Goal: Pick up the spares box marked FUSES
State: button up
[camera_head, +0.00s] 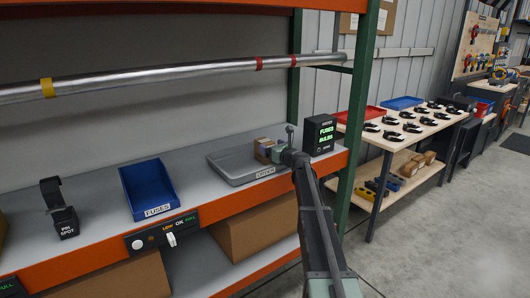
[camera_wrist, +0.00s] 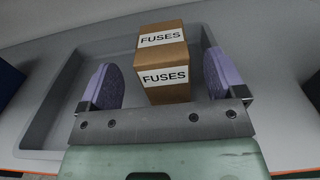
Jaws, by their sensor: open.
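The spares box marked FUSES (camera_wrist: 163,65) is brown cardboard with white labels on two faces. In the wrist view it stands in a grey tray (camera_wrist: 65,120), between the two purple finger pads of my gripper (camera_wrist: 162,85). My gripper is open, with a gap visible on both sides of the box. In the head view my gripper (camera_head: 272,150) is over the right end of the grey tray marked ORDER (camera_head: 228,177).
A blue bin labelled FUSES (camera_head: 148,190) stands left of the tray. A black display (camera_head: 321,135) reading FUSES and BULBS stands right of it. A metal pipe (camera_head: 180,78) runs above the shelf, and a green rack post (camera_head: 358,110) rises at the right.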

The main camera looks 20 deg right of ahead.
aim_at(265, 141)
jog(key=w, duration=0.3)
jog(key=w+a, duration=0.1)
jog(key=w, duration=0.1)
jog(key=shift+w, duration=0.1)
jog(key=c, duration=1.1)
